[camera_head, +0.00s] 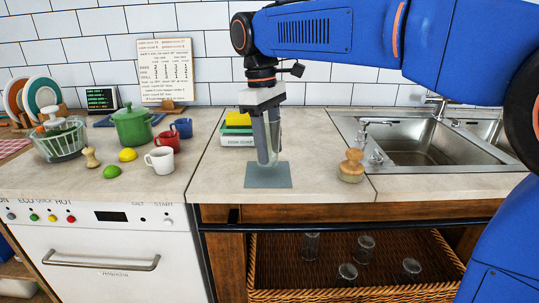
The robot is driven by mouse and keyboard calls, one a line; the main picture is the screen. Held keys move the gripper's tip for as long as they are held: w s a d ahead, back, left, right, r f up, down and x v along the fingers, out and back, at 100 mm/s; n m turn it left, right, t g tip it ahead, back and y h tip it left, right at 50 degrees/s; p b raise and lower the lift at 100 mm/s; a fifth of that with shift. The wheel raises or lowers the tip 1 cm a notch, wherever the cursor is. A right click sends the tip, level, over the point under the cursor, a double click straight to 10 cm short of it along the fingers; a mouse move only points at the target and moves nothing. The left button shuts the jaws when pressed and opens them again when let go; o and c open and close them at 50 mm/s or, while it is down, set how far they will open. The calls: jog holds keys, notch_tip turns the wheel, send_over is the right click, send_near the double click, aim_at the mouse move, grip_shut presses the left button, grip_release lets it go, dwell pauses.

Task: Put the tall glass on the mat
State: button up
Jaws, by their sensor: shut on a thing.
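The tall glass (273,138) is clear and upright, partly hidden by the fingers of my gripper (266,145). My gripper points straight down and is shut on the glass. The mat (268,181) is a small grey-blue rectangle near the front edge of the counter. The glass is over the back part of the mat in the picture. I cannot tell whether its base touches the mat or is slightly above it.
A book stack with yellow sponges (238,130) stands behind my gripper. A wooden brush (352,166) stands right of the mat, before the sink (420,140). Mugs (160,160), a green pot (132,126) and fruit are left. A wicker basket (350,293) below holds several glasses.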

jog(key=shift+f, duration=1.25)
jog(key=shift+f, duration=0.15)
jog(key=o, duration=1.2)
notch_tip(320, 180, up, 12)
jog(key=a, duration=0.1)
jog(key=shift+w+a, duration=0.15)
jog(key=shift+w, duration=0.25)
